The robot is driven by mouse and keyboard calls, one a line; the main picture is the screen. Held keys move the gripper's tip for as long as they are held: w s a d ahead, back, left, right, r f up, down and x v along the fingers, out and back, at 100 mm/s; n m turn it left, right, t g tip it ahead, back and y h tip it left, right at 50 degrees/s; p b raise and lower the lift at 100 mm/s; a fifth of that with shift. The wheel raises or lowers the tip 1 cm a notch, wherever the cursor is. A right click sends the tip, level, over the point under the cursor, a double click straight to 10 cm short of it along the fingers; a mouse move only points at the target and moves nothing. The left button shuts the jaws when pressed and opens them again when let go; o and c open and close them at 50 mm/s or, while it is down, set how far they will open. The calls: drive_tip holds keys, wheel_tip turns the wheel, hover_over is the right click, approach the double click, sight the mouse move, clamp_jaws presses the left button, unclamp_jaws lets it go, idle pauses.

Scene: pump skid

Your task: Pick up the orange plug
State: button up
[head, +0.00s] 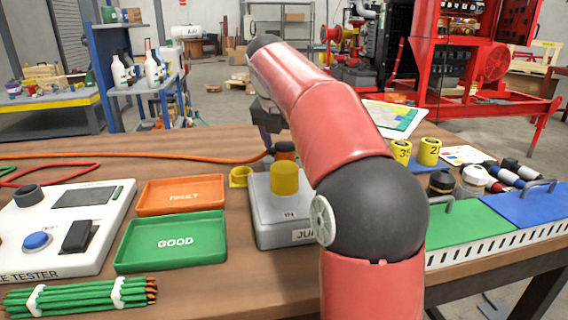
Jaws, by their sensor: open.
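The orange plug (285,149) lies on the wooden table behind the grey junction box, at the end of an orange cable (130,156). A dark piece joins it to the cable. My gripper (268,138) hangs just above and beside the plug at the end of my red arm. It is open, but its fingers are small and partly hidden by the arm, so I cannot tell whether they touch the plug. The grey junction box (262,222) carries a yellow cylinder (285,178) on top. My arm covers its right part.
Orange (180,208) and green (140,258) trays, a tester (60,250) and a green cable bundle (80,297) lie left. Yellow cylinders (429,152) and a green panel (465,235) are right.

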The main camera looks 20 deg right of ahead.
sight(285, 143)
drive_tip(key=shift+w+d+f, duration=0.15)
drive_tip(key=shift+d+f, duration=0.1)
drive_tip(key=shift+f, duration=0.35)
drive_tip(key=c, duration=1.2)
wheel_tip(285, 143, up, 9)
drive_tip(key=shift+w+f+p, duration=0.1)
drive_tip(key=shift+f+p, duration=0.05)
drive_tip(key=shift+p, duration=0.4)
drive_tip(key=shift+r, duration=0.65)
drive_tip(key=shift+a, duration=0.1)
